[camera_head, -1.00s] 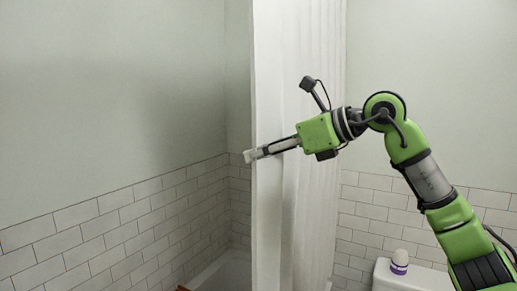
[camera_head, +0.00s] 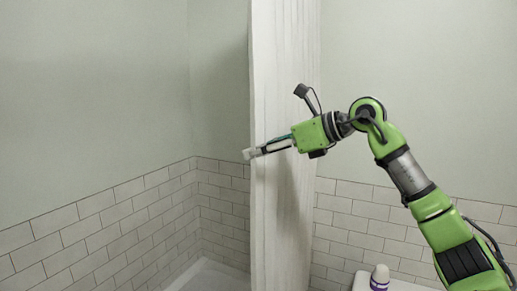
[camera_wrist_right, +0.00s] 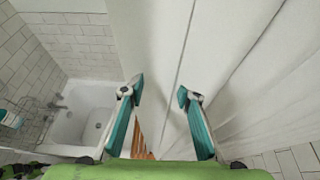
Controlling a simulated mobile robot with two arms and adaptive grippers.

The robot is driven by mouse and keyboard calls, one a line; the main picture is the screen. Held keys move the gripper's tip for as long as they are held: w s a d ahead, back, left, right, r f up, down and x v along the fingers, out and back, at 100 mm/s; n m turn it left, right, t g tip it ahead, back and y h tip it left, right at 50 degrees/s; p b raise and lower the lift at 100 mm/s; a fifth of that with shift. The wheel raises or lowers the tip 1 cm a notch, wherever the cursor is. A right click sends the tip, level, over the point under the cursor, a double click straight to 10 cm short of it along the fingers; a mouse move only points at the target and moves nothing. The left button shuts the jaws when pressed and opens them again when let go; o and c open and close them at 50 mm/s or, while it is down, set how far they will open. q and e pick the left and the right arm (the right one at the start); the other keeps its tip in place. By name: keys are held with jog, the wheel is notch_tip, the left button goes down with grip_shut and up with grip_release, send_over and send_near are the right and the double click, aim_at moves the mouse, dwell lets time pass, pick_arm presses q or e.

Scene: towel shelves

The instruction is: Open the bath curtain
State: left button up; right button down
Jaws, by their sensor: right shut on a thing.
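The white bath curtain (camera_head: 285,70) hangs in the middle of the head view, and its pale folds fill the right of the right wrist view (camera_wrist_right: 250,60). My right gripper (camera_head: 250,154) reaches in from the right and is shut on the curtain near its left edge. In the right wrist view its two fingers (camera_wrist_right: 160,91) stand some way apart with curtain cloth between and behind them. Left of the curtain, the white bathtub (camera_wrist_right: 85,125) shows in the right wrist view. My left gripper is not in view.
A white toilet tank (camera_head: 393,285) with a white and purple bottle (camera_head: 380,277) stands at lower right, below my right arm. Tiled walls (camera_head: 110,225) meet in a corner left of the curtain. A tap (camera_wrist_right: 58,105) is at the tub's end.

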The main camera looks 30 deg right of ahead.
dwell(0.3)
jog(key=c, duration=1.5)
grip_release()
jog(key=v, duration=1.2)
